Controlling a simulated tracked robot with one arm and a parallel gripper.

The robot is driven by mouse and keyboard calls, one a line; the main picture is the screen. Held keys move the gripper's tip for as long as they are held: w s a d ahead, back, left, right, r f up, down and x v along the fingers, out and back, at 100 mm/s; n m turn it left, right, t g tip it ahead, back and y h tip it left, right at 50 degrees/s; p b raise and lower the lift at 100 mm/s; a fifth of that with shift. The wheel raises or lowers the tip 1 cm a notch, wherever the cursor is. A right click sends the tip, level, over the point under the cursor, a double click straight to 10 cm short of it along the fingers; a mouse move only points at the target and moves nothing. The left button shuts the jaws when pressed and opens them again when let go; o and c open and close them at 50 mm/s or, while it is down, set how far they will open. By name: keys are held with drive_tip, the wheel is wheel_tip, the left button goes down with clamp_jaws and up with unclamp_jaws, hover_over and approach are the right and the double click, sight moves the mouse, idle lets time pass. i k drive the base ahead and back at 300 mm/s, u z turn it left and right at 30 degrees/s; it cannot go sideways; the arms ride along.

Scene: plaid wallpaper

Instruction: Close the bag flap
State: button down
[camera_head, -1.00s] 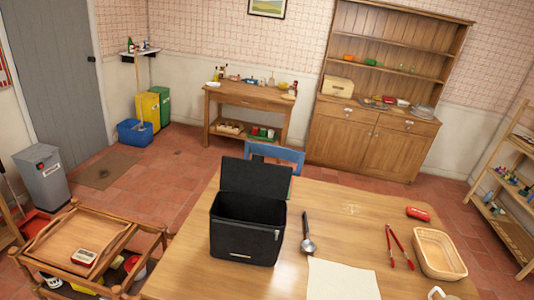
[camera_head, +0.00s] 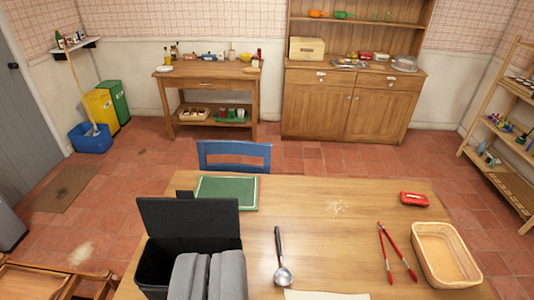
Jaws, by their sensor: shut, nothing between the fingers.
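The black bag (camera_head: 153,265) stands on the wooden table at the lower left of the view. Its flap (camera_head: 188,217) is open and stands up at the back of the bag. My gripper (camera_head: 208,262), grey, shows at the bottom edge in front of the bag, its fingers shut together and empty. It hides much of the bag's front and opening. I cannot tell whether it touches the bag.
The table (camera_head: 330,240) also holds a green board (camera_head: 226,193), a ladle (camera_head: 280,262), red tongs (camera_head: 392,255), a red case (camera_head: 414,199) and a basket (camera_head: 445,255). A blue chair (camera_head: 234,156) stands behind it. A wooden trolley (camera_head: 45,283) is at lower left.

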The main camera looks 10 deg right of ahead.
sight(185, 215)
drive_tip(key=u, duration=0.1)
drive_tip(key=i, duration=1.4)
drive_tip(key=u, duration=0.7)
